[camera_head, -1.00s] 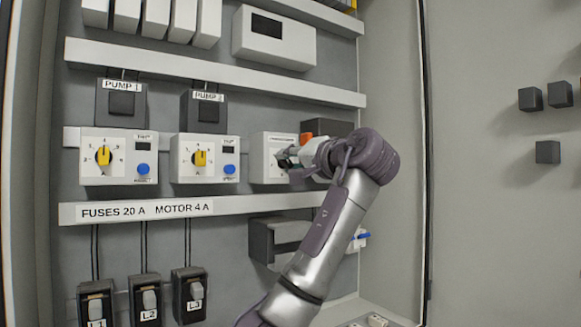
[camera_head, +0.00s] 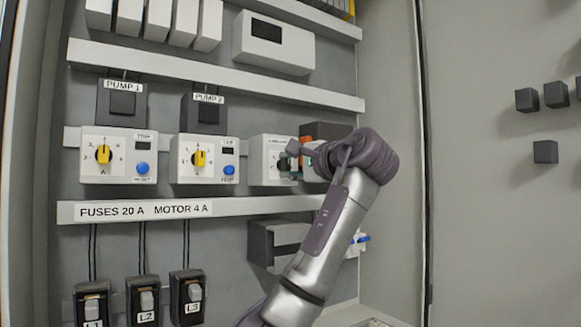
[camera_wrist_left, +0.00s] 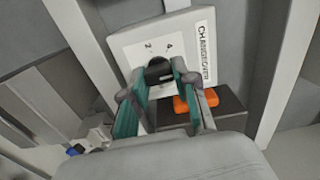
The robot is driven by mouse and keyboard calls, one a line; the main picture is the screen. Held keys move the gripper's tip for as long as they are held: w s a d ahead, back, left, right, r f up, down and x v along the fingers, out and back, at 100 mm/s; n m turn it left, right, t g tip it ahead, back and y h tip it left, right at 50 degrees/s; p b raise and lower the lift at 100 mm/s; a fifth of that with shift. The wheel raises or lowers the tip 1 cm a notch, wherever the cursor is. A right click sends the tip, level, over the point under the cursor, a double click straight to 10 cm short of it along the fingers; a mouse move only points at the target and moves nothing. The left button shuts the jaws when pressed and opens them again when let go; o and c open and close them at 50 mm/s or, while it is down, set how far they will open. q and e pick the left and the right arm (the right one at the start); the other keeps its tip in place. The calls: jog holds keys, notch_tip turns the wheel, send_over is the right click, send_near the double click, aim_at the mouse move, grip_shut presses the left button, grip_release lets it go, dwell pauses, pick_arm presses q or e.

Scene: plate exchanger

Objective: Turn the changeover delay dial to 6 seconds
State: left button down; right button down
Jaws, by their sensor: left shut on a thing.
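The changeover delay module (camera_head: 262,160) is a white box on the middle rail, right of the two pump units. In the left wrist view the module (camera_wrist_left: 190,38) carries the label "CHANGEOVER" and the scale numbers 2 and 4. Its dark dial (camera_wrist_left: 158,70) sits between the fingers, partly hidden by them, so its setting cannot be read. My left gripper (camera_head: 291,162) is at the module's front; in the wrist view the left gripper (camera_wrist_left: 160,80) has its teal-padded fingers shut on the dial. My right gripper is not in view.
Two pump units with yellow dials (camera_head: 103,154) (camera_head: 199,158) stand to the left. An orange part (camera_wrist_left: 196,101) on a dark block is beside the module. A labelled strip (camera_head: 140,211) runs below, above several fuse switches (camera_head: 146,300).

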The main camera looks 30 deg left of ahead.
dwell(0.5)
pick_arm(q)
jog(key=c, duration=0.9)
grip_release()
jog(key=shift+d, duration=0.1)
jog(key=v, duration=1.2)
jog(key=shift+f, duration=0.1)
